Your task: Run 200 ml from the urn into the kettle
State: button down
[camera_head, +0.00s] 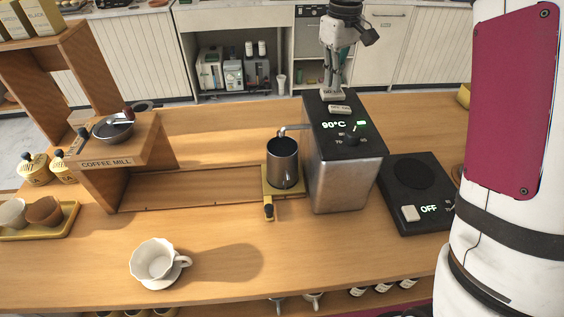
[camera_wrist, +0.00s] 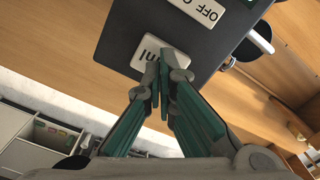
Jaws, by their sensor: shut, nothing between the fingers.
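The urn (camera_head: 342,178) is a steel box with a black top on the counter. My gripper (camera_head: 334,88) is shut and empty over the far end of the urn's top. In the wrist view its fingertips (camera_wrist: 162,68) are at a white plate (camera_wrist: 148,52) marked "ml", seemingly touching it. The water inside the kettle cannot be made out.
A black heating plate (camera_head: 420,205) reading "OFF" stands right of the urn. A white dripper cup (camera_head: 157,262) stands at the front left. The wooden coffee mill stand (camera_head: 120,155) and a yellow tray (camera_head: 60,230) are at the left. The front middle of the counter is clear.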

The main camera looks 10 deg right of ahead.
jog(key=shift+f, duration=0.9)
jog(key=shift+r, duration=1.3)
jog(key=shift+f, duration=1.15)
dwell(1.3)
jog(key=shift+r+p, duration=0.3)
jog(key=shift+r, duration=0.85)
